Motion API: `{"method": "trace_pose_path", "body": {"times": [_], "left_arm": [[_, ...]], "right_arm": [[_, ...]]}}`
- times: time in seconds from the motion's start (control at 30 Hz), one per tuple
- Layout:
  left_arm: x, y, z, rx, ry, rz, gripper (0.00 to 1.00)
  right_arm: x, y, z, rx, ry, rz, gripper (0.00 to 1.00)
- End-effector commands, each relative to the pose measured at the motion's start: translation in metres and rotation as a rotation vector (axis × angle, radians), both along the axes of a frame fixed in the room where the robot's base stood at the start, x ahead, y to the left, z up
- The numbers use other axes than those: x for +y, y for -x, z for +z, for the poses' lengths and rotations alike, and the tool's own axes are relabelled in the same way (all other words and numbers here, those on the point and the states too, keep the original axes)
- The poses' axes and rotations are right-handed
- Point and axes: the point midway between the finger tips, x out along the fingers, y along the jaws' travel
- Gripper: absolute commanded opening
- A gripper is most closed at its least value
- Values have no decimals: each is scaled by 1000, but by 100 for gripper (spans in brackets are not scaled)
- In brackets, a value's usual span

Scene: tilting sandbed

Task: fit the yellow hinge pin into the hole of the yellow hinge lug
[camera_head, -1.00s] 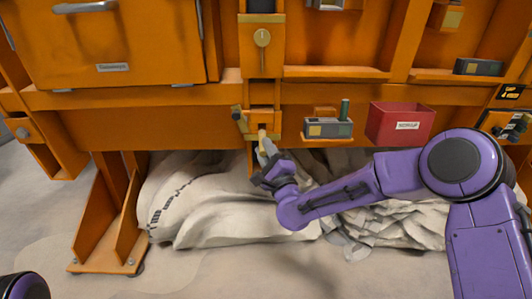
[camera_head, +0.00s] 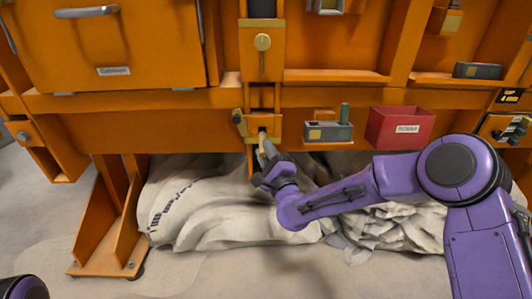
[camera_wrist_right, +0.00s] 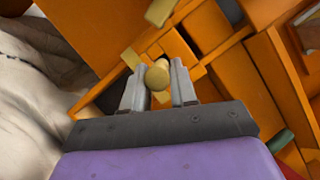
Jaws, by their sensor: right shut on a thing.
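The yellow hinge pin (camera_wrist_right: 157,75) is between the fingers of my right gripper (camera_wrist_right: 158,88), which is shut on it; its round end faces the camera in the right wrist view. In the head view my right gripper (camera_head: 265,156) points up at an orange bracket (camera_head: 263,120) under the cabinet's middle column, with the pin in front of the bracket's dark opening. A small yellow block (camera_head: 242,126), perhaps the hinge lug, is at the bracket's left side. I cannot tell whether the pin is inside any hole; the gripper and pin hide its far end. My left gripper is not in view.
A grey device (camera_head: 328,131) on a small shelf and a red bin (camera_head: 400,127) are just right of the bracket. A yellow knob (camera_head: 262,42) is above it. Pale sacks (camera_head: 215,205) lie below, behind my right forearm. Open floor is in front.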

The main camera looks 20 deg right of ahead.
Motion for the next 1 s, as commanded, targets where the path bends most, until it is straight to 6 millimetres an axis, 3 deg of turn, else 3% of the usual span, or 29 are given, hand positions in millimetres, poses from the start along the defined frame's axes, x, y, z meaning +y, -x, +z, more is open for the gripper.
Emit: {"method": "trace_pose_path", "body": {"times": [1.0], "left_arm": [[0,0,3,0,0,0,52]], "right_arm": [[-3,-10,3,-2,0,0,0]]}}
